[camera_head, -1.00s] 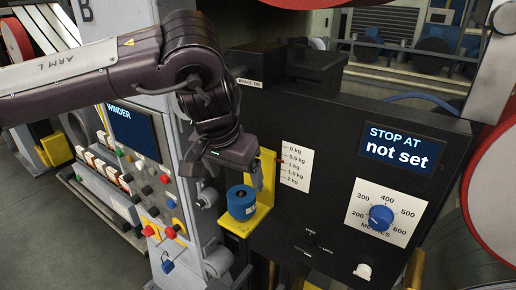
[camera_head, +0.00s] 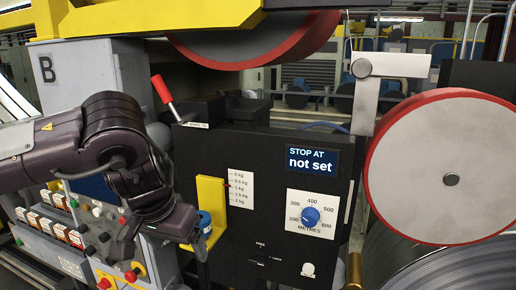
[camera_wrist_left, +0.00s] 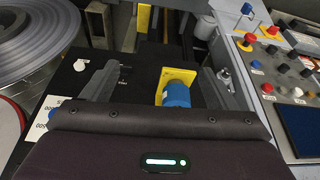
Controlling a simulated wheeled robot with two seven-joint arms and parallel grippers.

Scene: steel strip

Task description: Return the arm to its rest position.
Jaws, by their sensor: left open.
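My left arm comes in from the left in the head view, and its gripper (camera_head: 202,245) points down in front of the machine. In the head view the blue weight (camera_head: 205,222) is partly hidden by my gripper, and the yellow bracket (camera_head: 210,192) stands beside the weight scale. My right gripper is not in view.
A black panel carries a screen reading "not set" (camera_head: 312,160) and a blue dial (camera_head: 310,216). A red-handled lever (camera_head: 162,90) rises above it. Red-rimmed rollers (camera_head: 430,165) and a steel coil (camera_head: 440,265) stand right. A button panel (camera_head: 120,235) lies below my arm.

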